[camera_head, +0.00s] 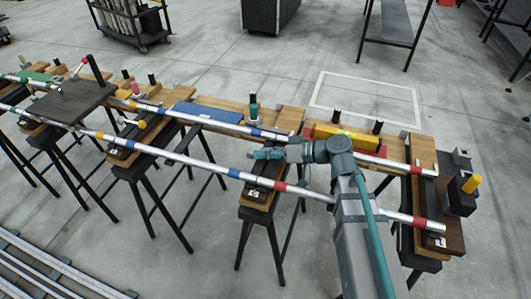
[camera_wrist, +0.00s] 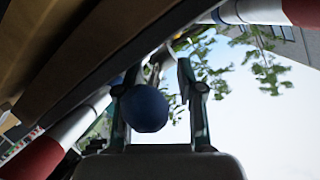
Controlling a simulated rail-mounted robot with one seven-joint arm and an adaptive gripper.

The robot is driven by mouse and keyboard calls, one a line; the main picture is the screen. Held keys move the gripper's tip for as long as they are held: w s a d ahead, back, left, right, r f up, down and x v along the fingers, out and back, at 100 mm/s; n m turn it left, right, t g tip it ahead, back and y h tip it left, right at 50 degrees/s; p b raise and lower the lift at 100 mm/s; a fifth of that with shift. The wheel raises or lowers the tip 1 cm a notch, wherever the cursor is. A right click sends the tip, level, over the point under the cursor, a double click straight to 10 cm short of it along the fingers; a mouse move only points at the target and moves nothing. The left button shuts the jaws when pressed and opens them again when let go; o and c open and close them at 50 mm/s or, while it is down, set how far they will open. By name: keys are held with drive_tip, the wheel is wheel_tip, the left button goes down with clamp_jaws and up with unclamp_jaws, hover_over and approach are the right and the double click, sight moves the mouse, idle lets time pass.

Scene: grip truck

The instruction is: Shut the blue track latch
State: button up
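My gripper (camera_head: 266,154) reaches left between the two silver rails, beside the blue-banded joints. In the wrist view my gripper (camera_wrist: 160,95) has its two fingers apart. A round dark blue knob (camera_wrist: 143,108) appears near the left finger, with a clear gap to the right finger; I cannot tell whether it touches. I take it for the blue latch's handle; the rest of the latch is hidden or unclear. In the head view I cannot pick out this knob. Blue bands mark the near rail (camera_head: 205,166) and the far rail (camera_head: 228,126).
Wooden sleepers on black trestles carry the rails. A blue block (camera_head: 208,112) and a yellow block (camera_head: 345,136) lie behind the far rail. Spare rails (camera_head: 50,275) lie lower left.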

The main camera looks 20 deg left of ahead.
drive_tip(key=shift+d, duration=0.1)
drive_tip(key=v, duration=1.2)
